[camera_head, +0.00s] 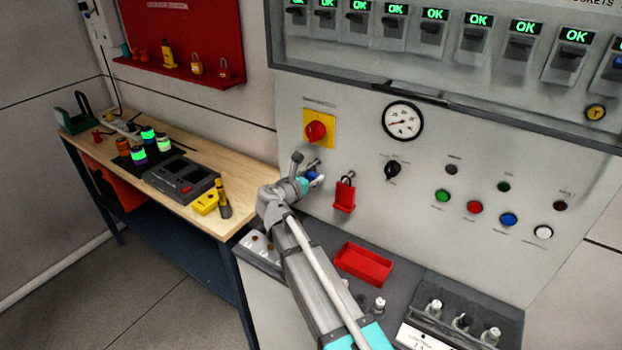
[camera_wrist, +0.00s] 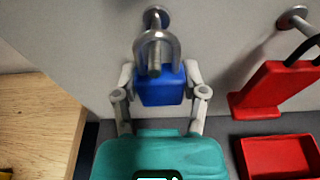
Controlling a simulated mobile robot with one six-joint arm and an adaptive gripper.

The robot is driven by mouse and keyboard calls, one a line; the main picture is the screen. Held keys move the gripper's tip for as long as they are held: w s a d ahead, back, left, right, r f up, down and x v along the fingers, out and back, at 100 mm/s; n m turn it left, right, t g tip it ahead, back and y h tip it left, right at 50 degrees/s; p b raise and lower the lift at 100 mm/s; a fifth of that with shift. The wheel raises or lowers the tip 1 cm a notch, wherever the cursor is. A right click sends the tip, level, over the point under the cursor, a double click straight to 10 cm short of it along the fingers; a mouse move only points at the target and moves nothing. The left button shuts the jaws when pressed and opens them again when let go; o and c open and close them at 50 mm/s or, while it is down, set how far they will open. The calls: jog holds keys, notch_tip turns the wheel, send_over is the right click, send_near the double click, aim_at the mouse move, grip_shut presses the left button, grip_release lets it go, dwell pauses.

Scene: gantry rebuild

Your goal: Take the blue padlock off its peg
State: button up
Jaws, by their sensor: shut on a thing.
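The blue padlock (camera_wrist: 160,88) hangs upright in the middle of the wrist view. Its steel shackle (camera_wrist: 175,50) is at the peg (camera_wrist: 156,17), which sticks out of the grey panel. The peg's end seems to show through the shackle loop. My gripper (camera_wrist: 159,76) has one finger on each side of the blue body and is shut on it. In the head view the padlock (camera_head: 314,176) is a small blue patch beside my gripper (camera_head: 308,181), mostly hidden by my wrist.
A red tag or lock (camera_wrist: 275,88) hangs on another peg (camera_wrist: 293,18) to the right. Below it is a red tray (camera_head: 364,264) on the dark ledge. A red-and-yellow switch (camera_head: 316,130) sits above the padlock. A wooden bench (camera_head: 236,172) stands left.

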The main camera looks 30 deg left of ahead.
jog(key=shift+r, duration=0.15)
jog(key=shift+r+p, duration=0.65)
jog(key=shift+p, duration=0.1)
jog(key=shift+s+r, duration=0.1)
jog(key=shift+s, duration=0.1)
jog(key=f+v, duration=0.3)
jog(key=v, duration=1.4)
jog(key=shift+s+f, duration=0.25)
jog(key=shift+s, duration=0.2)
